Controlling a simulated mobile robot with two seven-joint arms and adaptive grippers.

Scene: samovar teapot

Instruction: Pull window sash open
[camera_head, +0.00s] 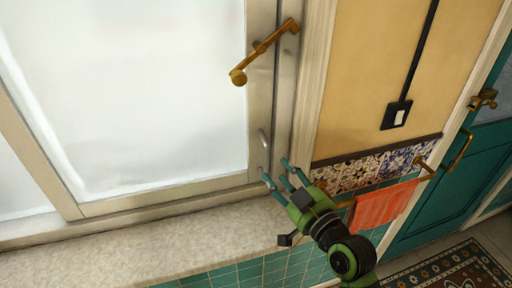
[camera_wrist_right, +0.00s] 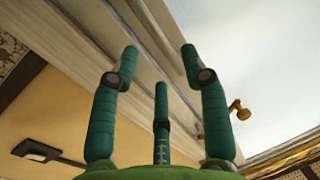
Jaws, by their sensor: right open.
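The window sash (camera_head: 160,192) has a pale frame around a frosted white pane and fills the left of the head view. A brass handle (camera_head: 264,50) sits high on the right of its frame, slanting. A small silver handle (camera_head: 263,142) sits lower on the right stile. My right gripper (camera_head: 276,172) is green with teal fingers, open and empty, close to the sash's lower right corner, just below the silver handle. I cannot tell whether it touches the frame. In the right wrist view its spread fingers (camera_wrist_right: 160,65) stand before the window frame (camera_wrist_right: 150,45). My left gripper is not in view.
A stone sill (camera_head: 140,245) runs below the window, above teal tiles (camera_head: 225,274), and is clear. To the right are a light switch (camera_head: 397,115), an orange towel (camera_head: 385,205) on a rail, and a teal door (camera_head: 440,190). A patterned rug (camera_head: 450,272) lies at lower right.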

